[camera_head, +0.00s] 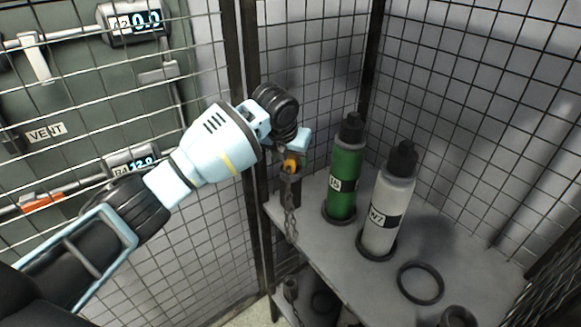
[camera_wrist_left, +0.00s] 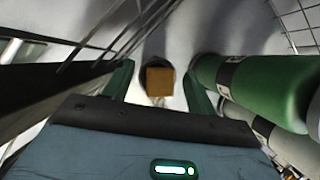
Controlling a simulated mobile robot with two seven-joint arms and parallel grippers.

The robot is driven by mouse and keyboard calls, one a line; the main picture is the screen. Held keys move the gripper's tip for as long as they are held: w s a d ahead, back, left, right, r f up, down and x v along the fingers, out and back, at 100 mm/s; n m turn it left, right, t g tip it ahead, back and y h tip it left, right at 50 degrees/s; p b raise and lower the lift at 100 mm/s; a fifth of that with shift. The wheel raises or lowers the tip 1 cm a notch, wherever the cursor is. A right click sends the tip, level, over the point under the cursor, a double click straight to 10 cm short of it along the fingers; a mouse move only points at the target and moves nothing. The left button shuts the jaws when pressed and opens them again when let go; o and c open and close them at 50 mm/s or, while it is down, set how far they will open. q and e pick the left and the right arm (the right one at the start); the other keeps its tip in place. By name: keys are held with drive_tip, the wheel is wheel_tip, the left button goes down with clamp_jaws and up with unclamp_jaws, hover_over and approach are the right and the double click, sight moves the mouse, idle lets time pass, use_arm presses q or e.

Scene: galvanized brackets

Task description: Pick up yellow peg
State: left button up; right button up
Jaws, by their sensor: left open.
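The yellow peg (camera_head: 291,165) shows in the head view as a small orange-yellow piece at the left corner of the grey shelf, just under my left gripper (camera_head: 296,146). A dark holder and a chain are below it. In the left wrist view the peg (camera_wrist_left: 160,81) has a square, orange-brown end and sits between the two green fingers of my left gripper (camera_wrist_left: 157,78), with a gap on each side. The gripper is open. How deep the peg lies between the fingers is hard to tell. My right gripper is not in view.
A green bottle (camera_head: 342,185) and a white bottle (camera_head: 387,214) stand in rings on the shelf (camera_head: 345,265), close to the gripper's right. An empty black ring (camera_head: 420,283) lies nearer. Wire mesh walls (camera_head: 315,60) close off the back and left.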

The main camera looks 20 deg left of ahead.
use_arm(q)
drive_tip(key=shift+f, duration=0.15)
clamp_jaws()
idle(0.4)
drive_tip(key=shift+w, duration=0.1)
drive_tip(key=shift+r, duration=0.6)
wheel_tip(320, 180, up, 2)
drive_tip(key=shift+r, duration=0.2)
drive_tip(key=s+d, duration=0.4)
drive_tip(key=s, duration=0.3)
drive_tip(key=s+d+r+p, duration=0.1)
drive_tip(key=s+d, duration=0.2)
drive_tip(key=s, duration=0.4)
drive_tip(key=shift+d+r, duration=0.25)
drive_tip(key=shift+d, duration=0.15)
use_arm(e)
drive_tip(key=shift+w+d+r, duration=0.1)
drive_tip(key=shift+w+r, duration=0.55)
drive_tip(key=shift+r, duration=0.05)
